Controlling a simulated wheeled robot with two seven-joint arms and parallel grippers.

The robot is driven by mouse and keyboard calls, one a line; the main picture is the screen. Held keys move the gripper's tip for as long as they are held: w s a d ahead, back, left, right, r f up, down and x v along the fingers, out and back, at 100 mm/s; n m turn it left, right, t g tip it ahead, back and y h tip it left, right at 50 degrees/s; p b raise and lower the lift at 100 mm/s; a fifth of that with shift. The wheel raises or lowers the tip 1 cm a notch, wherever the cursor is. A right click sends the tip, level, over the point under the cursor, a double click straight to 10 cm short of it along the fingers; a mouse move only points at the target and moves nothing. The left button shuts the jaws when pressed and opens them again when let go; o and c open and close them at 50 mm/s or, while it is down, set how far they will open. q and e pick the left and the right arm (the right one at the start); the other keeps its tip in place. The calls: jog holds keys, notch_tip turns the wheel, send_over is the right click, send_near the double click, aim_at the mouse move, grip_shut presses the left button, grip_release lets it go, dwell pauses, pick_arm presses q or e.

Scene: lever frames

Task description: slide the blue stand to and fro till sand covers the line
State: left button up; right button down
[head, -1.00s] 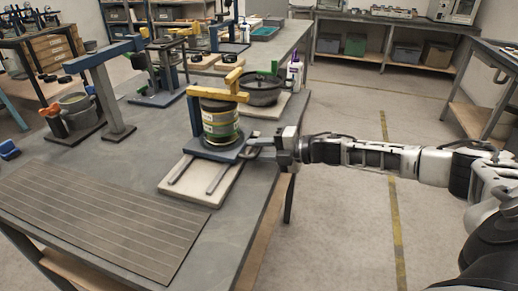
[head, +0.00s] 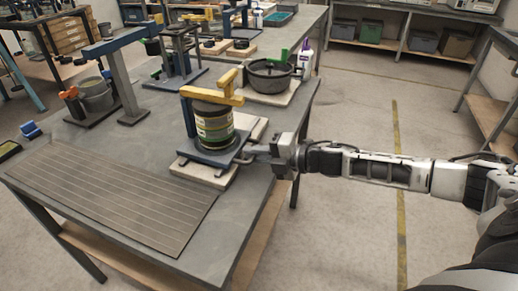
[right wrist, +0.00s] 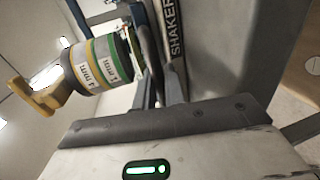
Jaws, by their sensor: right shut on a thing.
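The blue stand (head: 212,157) carries an upright stack of round sieves (head: 214,128) with green and yellow bands, under a yellow clamp arm (head: 212,96). In the right wrist view the gripper (right wrist: 158,78) is beside the sieves (right wrist: 100,62) and a grey plate (right wrist: 205,50) lettered SHAKER. I cannot make out any sand or line. My left gripper is out of view.
A ribbed mat (head: 115,195) covers the table's front left. A black pan (head: 268,76) on a board and a white bottle (head: 304,60) stand behind the stand. A grey post (head: 126,85) and a bucket (head: 95,95) are at the left. The table's right edge is close.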

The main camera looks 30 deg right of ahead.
jog(key=shift+s+a+f, duration=0.1)
jog(key=shift+s+a, duration=0.05)
jog(key=shift+a, duration=0.1)
jog(key=c, duration=1.7)
grip_release()
jog(key=shift+o, duration=0.6)
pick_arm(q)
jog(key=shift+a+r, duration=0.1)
pick_arm(e)
jog(key=shift+d, duration=0.15)
jog(key=shift+s+d, duration=0.15)
jog(key=shift+s, duration=0.05)
pick_arm(q)
jog(key=p, duration=0.1)
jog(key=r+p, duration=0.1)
jog(key=p, duration=0.1)
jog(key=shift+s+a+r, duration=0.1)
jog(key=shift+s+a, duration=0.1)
pick_arm(e)
jog(key=v, duration=1.5)
jog(key=shift+s, duration=0.15)
